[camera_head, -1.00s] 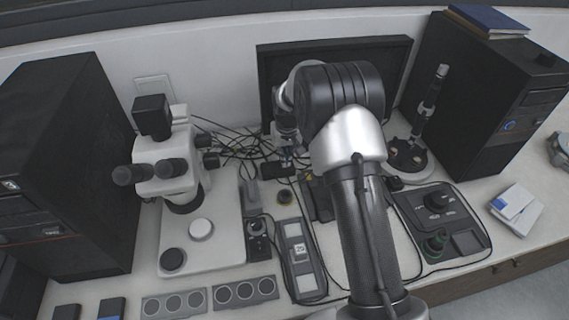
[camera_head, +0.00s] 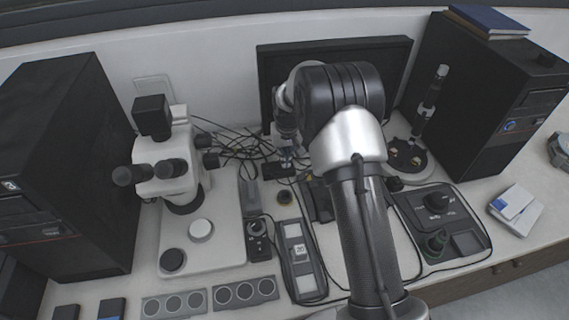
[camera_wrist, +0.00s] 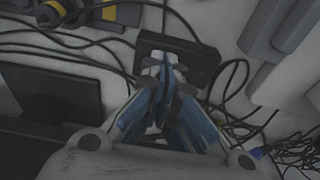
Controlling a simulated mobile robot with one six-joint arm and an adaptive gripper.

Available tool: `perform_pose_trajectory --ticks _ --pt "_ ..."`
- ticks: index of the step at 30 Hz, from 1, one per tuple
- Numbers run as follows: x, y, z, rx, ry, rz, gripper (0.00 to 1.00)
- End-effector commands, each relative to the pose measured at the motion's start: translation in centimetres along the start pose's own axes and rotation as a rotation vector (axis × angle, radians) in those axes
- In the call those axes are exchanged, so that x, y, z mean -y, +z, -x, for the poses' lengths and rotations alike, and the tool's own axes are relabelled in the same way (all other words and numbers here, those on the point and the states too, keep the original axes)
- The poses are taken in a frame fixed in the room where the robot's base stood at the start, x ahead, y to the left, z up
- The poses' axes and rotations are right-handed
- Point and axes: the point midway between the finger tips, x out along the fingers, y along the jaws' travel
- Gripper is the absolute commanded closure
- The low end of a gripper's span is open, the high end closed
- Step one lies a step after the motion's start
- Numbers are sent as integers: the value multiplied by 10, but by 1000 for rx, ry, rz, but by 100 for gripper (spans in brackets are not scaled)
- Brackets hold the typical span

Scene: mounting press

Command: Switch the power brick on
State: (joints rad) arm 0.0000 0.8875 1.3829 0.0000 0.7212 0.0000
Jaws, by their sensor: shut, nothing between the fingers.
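In the wrist view a black box with cables, which looks like the power brick (camera_wrist: 205,60), lies on the white bench. My gripper (camera_wrist: 165,68) is shut and empty, with its blue-grey fingers pointing at this box and covering its middle. Any switch on it is hidden or too small to make out. I cannot tell whether the fingertips touch it. In the head view my gripper (camera_head: 286,156) is small, in front of the dark monitor, close above a small black box (camera_head: 279,170) among the cables.
Tangled black cables (camera_head: 235,147) lie left of my gripper. A white microscope (camera_head: 170,175) stands further left, a dark monitor (camera_head: 395,60) behind. A round-based stand (camera_head: 412,160) and a black control box (camera_head: 440,205) are to the right. A long grey panel (camera_head: 300,255) lies in front.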

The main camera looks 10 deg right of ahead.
Motion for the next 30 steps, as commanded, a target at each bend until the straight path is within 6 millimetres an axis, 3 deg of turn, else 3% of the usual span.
perform_pose_trajectory --ticks 30 --pt "0 2 -14 0 0 0 100"
